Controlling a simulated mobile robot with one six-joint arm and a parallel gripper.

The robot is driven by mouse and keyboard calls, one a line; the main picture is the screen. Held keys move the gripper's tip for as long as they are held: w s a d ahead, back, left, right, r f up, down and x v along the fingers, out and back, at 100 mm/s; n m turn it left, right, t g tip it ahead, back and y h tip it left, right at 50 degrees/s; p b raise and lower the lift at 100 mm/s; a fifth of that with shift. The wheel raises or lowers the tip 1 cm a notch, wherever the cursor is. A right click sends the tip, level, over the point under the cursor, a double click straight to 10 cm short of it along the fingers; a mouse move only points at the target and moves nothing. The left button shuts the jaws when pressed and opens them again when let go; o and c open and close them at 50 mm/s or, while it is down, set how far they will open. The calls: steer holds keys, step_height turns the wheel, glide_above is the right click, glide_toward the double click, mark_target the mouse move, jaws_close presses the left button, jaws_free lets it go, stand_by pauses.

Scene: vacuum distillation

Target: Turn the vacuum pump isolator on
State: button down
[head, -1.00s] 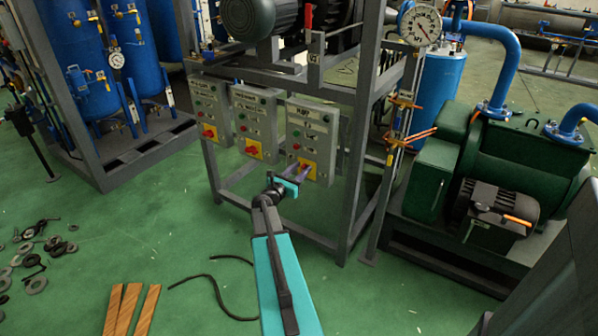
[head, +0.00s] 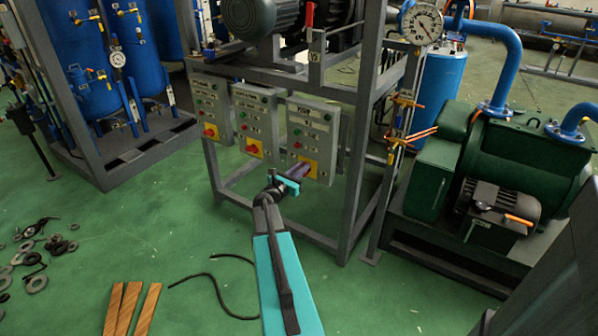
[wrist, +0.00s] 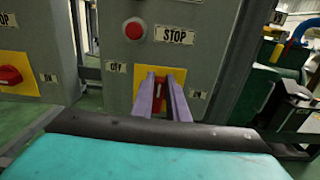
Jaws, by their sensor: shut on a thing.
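The isolator is a red rotary knob (wrist: 158,99) on a yellow plate (wrist: 141,77), low on the grey right-hand control box (head: 313,113). In the wrist view the knob sits between the two purple fingers of my gripper (wrist: 163,97), which are shut on it. The knob stands about upright there, with a pale mark on its face. An OFF label (wrist: 117,67) is at its upper left and an ON label (wrist: 197,94) at its lower right. In the head view my gripper (head: 303,171) reaches the plate and hides most of the knob.
A red STOP button (wrist: 134,29) is above the knob. Two similar boxes with red knobs, a middle one (head: 254,98) and a left one (head: 209,92), hang to the left. A grey frame post (head: 359,165) stands to the right, near a green pump (head: 510,150).

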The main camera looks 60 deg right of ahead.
steer(key=shift+s+d+f+m+b, duration=0.1)
steer(key=shift+d+m+b, duration=0.15)
steer(key=shift+b, duration=0.25)
steer(key=m+b, duration=0.2)
steer(key=b, duration=0.2)
steer(key=s+m+b, duration=0.1)
steer(key=m+b, duration=0.2)
steer(key=b, duration=0.1)
steer(key=f+m+b, duration=0.1)
steer(key=m+b, duration=0.2)
steer(key=b, duration=0.2)
steer(key=shift+s+a+f+m, duration=0.1)
steer(key=shift+s+m, duration=0.15)
steer(key=shift+s, duration=0.1)
steer(key=m+b, duration=0.1)
steer(key=b, duration=0.1)
steer(key=m+b, duration=0.2)
steer(key=b, duration=0.1)
steer(key=f+m+b, duration=0.1)
steer(key=m+b, duration=0.1)
steer(key=shift+s+b, duration=0.25)
steer(key=shift+b, duration=0.05)
steer(key=m+b, duration=0.2)
steer(key=b, duration=0.1)
steer(key=shift+f+m+b, duration=0.2)
steer(key=shift+m+b, duration=0.15)
steer(key=shift+m, duration=0.05)
steer(key=shift+m+b, duration=0.3)
steer(key=shift+b, duration=0.05)
